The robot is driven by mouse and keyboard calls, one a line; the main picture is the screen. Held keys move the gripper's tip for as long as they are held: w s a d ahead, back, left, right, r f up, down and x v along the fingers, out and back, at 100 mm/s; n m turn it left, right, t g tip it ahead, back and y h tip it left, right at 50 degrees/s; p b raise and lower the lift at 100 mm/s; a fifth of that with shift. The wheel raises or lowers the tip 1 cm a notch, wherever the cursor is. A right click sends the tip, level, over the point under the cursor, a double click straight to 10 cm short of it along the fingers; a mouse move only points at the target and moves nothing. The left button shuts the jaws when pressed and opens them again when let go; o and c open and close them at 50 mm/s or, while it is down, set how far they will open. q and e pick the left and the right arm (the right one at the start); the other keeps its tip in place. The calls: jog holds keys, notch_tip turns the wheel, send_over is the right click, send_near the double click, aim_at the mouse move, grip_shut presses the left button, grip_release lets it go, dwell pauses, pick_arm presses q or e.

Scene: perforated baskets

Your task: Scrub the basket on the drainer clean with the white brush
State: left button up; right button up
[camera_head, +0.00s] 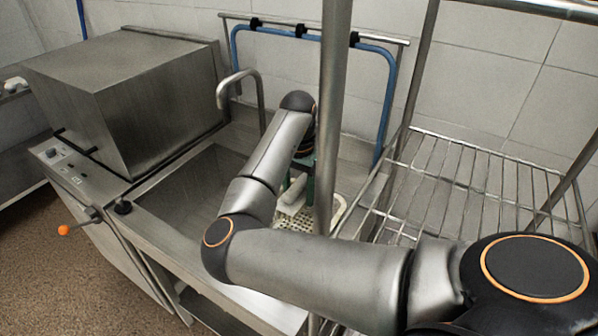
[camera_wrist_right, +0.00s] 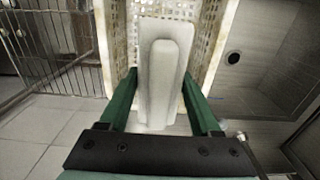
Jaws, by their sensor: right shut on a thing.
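The white brush (camera_head: 291,196) is a smooth white block with a raised rounded handle; it fills the middle of the right wrist view (camera_wrist_right: 162,80). My right gripper (camera_head: 302,172), with green fingers, is shut on the brush, one finger on each side (camera_wrist_right: 160,78). The cream perforated basket (camera_head: 291,222) is on the steel drainer right of the sink. Its holes and pale side walls show around the brush in the right wrist view (camera_wrist_right: 113,45). The brush is over the basket; whether it touches the basket floor I cannot tell. A steel post hides part of the basket. My left gripper is not in view.
The sink basin (camera_head: 190,190) lies left of the basket, with a bent tap (camera_head: 240,82) behind it. A steel post (camera_head: 333,110) stands close beside my right arm. A wire rack (camera_head: 450,185) is at the right. A steel box-shaped machine (camera_head: 125,95) is at the left.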

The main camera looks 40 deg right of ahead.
notch_tip(320, 180, down, 4)
jog(key=shift+r+b, duration=0.15)
jog(key=shift+b, duration=0.2)
jog(key=shift+f+b, duration=0.95)
jog(key=shift+f, duration=2.3)
jog(key=shift+f, duration=0.55)
